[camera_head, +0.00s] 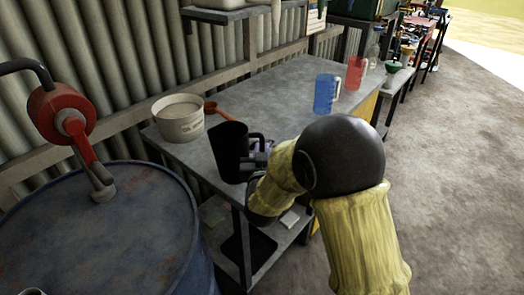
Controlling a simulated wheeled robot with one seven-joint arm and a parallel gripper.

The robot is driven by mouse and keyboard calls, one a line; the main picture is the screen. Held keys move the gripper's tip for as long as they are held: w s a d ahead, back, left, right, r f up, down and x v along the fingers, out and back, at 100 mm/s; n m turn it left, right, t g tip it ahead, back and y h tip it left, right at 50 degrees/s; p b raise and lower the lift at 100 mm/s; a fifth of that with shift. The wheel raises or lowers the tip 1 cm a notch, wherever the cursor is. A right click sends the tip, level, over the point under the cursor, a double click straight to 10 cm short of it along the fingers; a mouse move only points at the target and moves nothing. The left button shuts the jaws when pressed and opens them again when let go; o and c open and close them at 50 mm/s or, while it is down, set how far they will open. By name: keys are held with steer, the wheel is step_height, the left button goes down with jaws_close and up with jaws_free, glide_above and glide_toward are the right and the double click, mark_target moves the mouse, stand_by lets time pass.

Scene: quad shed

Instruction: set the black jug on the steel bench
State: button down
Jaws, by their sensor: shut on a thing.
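The black jug (228,152) is upright at the near edge of the steel bench (263,100). My gripper (252,160) is at the jug's right side, shut on it around the handle area. My arm in its yellow cover hides part of the gripper and the bench's front edge. The jug's base overlaps the bench's near edge in the picture, and I cannot tell whether it touches the top.
A white tub (178,120) and an orange scoop (219,109) are behind the jug. A blue jug (325,93) and a red jug (355,73) stand farther along the bench. A blue drum (100,235) with a red pump (62,113) is at the near left. The bench's middle is clear.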

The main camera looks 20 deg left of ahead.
steer(key=c, duration=1.5)
jaws_free()
steer(key=shift+w+f, duration=0.1)
steer(key=shift+o, duration=0.2)
steer(key=shift+d, duration=0.15)
steer(key=b+v, duration=0.1)
steer(key=v, duration=1.1)
